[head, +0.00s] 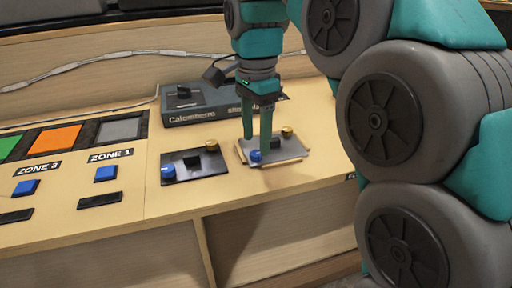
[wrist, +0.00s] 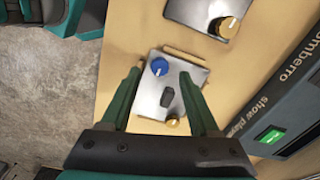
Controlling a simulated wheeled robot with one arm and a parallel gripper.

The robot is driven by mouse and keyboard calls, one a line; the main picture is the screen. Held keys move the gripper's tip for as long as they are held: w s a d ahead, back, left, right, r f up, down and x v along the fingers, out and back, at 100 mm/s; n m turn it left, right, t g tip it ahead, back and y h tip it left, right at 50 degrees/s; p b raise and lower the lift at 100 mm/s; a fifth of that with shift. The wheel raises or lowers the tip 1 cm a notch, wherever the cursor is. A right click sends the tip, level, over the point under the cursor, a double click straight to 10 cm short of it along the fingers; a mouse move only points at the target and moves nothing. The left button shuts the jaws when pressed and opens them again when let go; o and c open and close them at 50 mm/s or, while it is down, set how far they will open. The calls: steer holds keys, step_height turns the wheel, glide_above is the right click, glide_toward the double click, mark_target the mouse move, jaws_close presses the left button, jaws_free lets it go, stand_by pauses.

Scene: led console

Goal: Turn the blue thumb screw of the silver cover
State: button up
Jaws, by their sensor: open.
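The silver cover (head: 291,149) lies flat on the wooden console, and it also shows in the wrist view (wrist: 151,108). Its blue thumb screw (head: 256,156) sits at the near left corner; in the wrist view the screw (wrist: 159,67) appears near the cover's upper edge. A gold screw (head: 288,131) sits at the opposite corner, with a dark handle (head: 276,142) between. My gripper (head: 257,143) points down over the cover. In the wrist view my gripper (wrist: 160,71) is open, its fingers on either side of the blue screw with visible gaps. Fingertip height is unclear.
A darker cover (head: 193,166) with blue and gold screws lies just left. Thin wooden strips border the silver cover. A dark labelled box (head: 196,107) stands behind. Blue buttons (head: 106,174) and coloured panels (head: 55,139) fill the left. The console's front edge is close.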

mark_target(256, 156)
steer(key=shift+f, duration=1.4)
steer(key=shift+c, duration=0.3)
jaws_close()
